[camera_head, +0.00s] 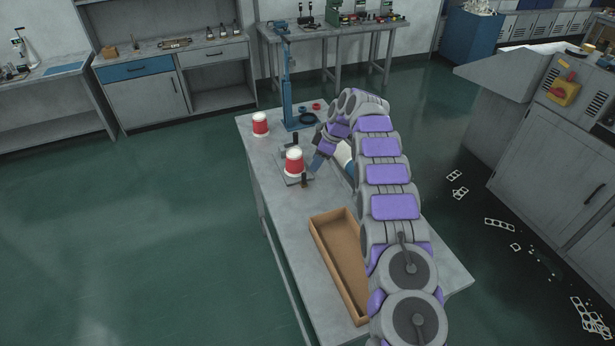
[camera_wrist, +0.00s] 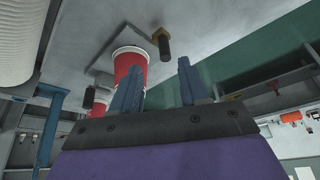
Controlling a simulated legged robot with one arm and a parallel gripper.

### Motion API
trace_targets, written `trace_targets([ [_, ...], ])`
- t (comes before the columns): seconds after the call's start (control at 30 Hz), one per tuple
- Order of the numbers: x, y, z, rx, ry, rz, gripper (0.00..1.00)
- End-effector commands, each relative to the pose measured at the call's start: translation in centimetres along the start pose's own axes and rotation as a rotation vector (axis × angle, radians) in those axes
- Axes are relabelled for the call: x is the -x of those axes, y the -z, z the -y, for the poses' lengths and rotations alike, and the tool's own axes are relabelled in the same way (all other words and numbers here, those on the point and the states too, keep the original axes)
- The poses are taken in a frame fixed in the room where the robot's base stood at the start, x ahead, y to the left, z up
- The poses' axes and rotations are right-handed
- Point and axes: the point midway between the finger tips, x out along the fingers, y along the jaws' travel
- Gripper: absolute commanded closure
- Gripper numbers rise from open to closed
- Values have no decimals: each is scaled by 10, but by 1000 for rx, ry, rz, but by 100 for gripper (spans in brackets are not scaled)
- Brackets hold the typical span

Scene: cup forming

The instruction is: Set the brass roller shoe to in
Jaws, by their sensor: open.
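A red cup with a white end (camera_head: 294,164) stands on a grey plate on the workbench. A short dark post (camera_head: 304,181), probably the roller shoe, is at its front side. In the wrist view the shoe is a brass roller (camera_wrist: 165,46) on a dark arm, beside the red cup (camera_wrist: 130,60) and apart from it. My gripper (camera_head: 316,166) is just right of the cup in the head view. In the wrist view my gripper (camera_wrist: 160,65) has its two blue fingers apart with nothing between them. One finger overlaps the cup in the picture; contact cannot be told.
A second red cup (camera_head: 260,126) stands at the back left of the workbench, near a tall blue post (camera_head: 288,92). A shallow wooden tray (camera_head: 328,257) lies toward the bench's front. My arm covers much of the bench's right side. The floor to the left is clear.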

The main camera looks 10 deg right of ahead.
Motion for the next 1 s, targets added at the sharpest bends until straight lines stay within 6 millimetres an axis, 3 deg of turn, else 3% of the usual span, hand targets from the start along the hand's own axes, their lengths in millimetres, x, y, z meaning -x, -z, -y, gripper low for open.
trace_targets([
  [0.2, -46, 5, 3, 4, 2, 4, 56],
  [0.4, -72, 0, 0, 1, 1, -2, 56],
  [0.87, -86, 2, 1, 2, -1, 0, 56],
  [1.0, -86, 4, 1, 3, -2, 1, 66],
])
